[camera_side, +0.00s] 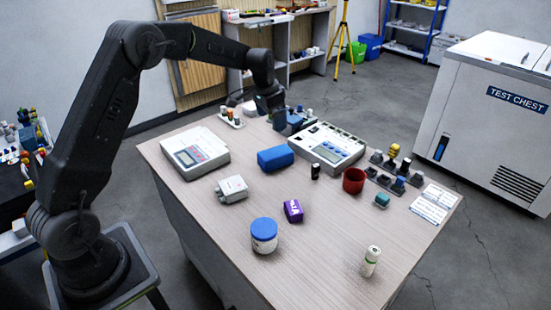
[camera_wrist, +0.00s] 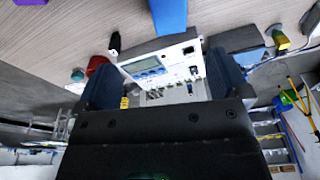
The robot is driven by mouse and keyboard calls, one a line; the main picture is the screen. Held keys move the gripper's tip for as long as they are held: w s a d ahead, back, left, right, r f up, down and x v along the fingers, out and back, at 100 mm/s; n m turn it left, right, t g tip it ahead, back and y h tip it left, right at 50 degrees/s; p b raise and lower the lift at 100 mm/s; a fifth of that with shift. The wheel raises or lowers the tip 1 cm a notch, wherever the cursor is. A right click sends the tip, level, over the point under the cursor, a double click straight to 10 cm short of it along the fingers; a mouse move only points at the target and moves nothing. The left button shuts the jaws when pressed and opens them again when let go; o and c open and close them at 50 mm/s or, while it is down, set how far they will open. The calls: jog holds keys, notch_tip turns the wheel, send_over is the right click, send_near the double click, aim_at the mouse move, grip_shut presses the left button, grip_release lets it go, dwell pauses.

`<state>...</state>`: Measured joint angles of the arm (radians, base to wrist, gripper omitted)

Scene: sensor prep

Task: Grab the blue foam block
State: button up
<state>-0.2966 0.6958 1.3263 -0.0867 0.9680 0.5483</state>
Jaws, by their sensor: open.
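The blue foam block (camera_side: 276,158) lies on the table near its middle in the side view, between two white instruments. In the wrist view the block (camera_wrist: 168,15) shows at the top edge, partly cut off. My gripper (camera_side: 287,121) is beyond the block, toward the table's far edge, and apart from it. In the wrist view my gripper (camera_wrist: 164,80) shows its two blue fingers spread wide with nothing held. The white instrument with a screen shows beyond the gap between them.
A white instrument (camera_side: 335,146) stands right of the block, another (camera_side: 195,152) left. A blue-lidded jar (camera_side: 264,235) stands nearer the front. The front table surface is mostly clear.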

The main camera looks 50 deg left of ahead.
aim_at(276, 152)
jog(key=f, duration=0.3)
jog(key=w+a+f, duration=0.1)
jog(key=f, duration=0.3)
jog(key=w+f, duration=0.1)
jog(key=f, duration=0.2)
jog(key=shift+w+a+f, duration=0.15)
jog(key=shift+f, duration=0.2)
jog(key=shift+w+f, duration=0.15)
jog(key=shift+f, duration=1.4)
jog(key=shift+w+f, duration=0.15)
jog(key=shift+f, duration=1.35)
jog(key=c, duration=1)
jog(key=shift+r, duration=0.1)
